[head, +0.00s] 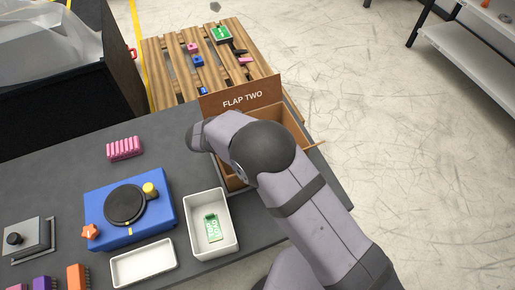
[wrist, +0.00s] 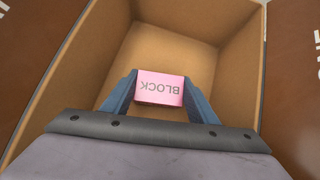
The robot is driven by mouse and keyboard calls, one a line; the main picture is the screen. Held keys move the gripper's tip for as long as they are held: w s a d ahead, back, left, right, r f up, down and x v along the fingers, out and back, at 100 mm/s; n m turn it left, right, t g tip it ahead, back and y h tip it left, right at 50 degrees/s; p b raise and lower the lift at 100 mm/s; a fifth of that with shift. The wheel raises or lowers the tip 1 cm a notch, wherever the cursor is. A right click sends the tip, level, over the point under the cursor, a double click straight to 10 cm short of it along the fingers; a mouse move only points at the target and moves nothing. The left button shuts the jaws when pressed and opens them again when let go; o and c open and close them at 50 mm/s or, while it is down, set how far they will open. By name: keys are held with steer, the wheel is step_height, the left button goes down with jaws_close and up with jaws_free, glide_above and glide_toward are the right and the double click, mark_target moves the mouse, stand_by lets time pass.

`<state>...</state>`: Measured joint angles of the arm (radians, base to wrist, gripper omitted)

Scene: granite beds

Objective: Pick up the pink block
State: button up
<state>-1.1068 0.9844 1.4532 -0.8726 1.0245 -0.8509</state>
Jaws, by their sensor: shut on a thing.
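The pink block (wrist: 160,88), with the word BLOCK on its face, shows in the wrist view between the two blue fingers of my gripper (wrist: 160,92). My gripper is shut on it, over the inside of a cardboard box (wrist: 215,55). In the head view the box's flap reads FLAP TWO (head: 243,98). My arm covers part of the box there, and the block and fingertips are hidden behind it. I cannot tell how far the block is above the box floor.
A blue device with a black disc (head: 165,190), a white bin (head: 189,225) holding a green card (head: 212,228), a white tray (head: 143,263) and a pink ribbed piece (head: 124,148) are on the grey table. A wooden pallet (head: 175,80) with small items lies beyond it.

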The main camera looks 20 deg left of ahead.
step_height(320, 180, up, 10)
stand_by(0.5)
steer(key=shift+p, duration=0.3)
